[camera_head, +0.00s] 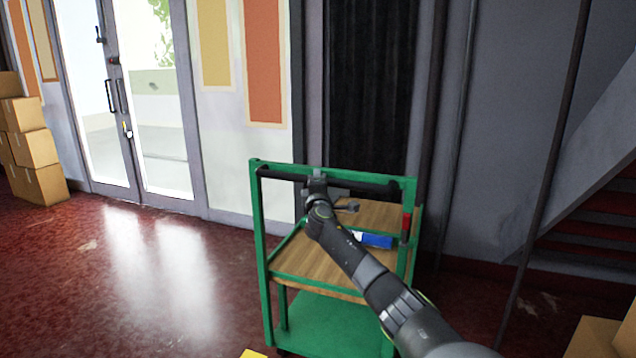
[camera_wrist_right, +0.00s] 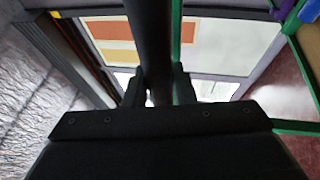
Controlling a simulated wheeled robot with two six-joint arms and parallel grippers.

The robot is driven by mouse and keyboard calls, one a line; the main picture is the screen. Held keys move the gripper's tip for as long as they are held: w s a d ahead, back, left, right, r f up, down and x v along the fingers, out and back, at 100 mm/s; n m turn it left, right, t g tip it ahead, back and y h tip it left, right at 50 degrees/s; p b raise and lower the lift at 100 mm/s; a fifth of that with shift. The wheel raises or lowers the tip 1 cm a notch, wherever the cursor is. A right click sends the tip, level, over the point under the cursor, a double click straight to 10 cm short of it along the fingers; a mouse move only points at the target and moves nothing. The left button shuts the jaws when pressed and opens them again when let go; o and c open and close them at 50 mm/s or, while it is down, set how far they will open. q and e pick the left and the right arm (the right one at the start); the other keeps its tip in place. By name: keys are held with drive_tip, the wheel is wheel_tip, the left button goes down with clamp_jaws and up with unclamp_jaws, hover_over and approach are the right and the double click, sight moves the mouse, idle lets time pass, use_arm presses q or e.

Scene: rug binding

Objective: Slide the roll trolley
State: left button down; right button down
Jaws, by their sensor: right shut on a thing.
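The roll trolley (camera_head: 258,235) is a green metal frame with a wooden upper shelf (camera_head: 310,262), a green lower shelf (camera_head: 318,325) and a black push bar (camera_head: 285,175) across its top. It stands upright on the red floor in the middle of the head view. My right gripper (camera_head: 318,180) is at the bar, near its middle. In the right wrist view, the two fingers of my right gripper (camera_wrist_right: 159,88) are closed around the dark bar (camera_wrist_right: 150,40). My arm hides part of the shelves. My left gripper is out of view.
A blue item (camera_head: 374,240) and a red-and-black tool (camera_head: 405,226) are on the trolley. Stacked cardboard boxes (camera_head: 35,160) stand at the far left, and more boxes (camera_head: 595,337) at lower right. Glass doors (camera_head: 150,100) and a staircase (camera_head: 595,215) are behind. The floor left of the trolley is clear.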

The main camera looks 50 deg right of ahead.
drive_tip(key=c, duration=1.2)
unclamp_jaws()
drive_tip(key=shift+w+a, duration=0.1)
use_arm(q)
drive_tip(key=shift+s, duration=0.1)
use_arm(e)
drive_tip(key=shift+s+a+f, duration=0.15)
drive_tip(key=shift+s+a, duration=0.15)
drive_tip(key=shift+s, duration=0.1)
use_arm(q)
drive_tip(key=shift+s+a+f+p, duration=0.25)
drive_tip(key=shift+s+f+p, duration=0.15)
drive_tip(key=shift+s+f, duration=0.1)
use_arm(e)
drive_tip(key=v, duration=1.6)
drive_tip(key=shift+s, duration=0.2)
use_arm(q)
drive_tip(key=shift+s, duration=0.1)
use_arm(e)
drive_tip(key=shift+a, duration=0.15)
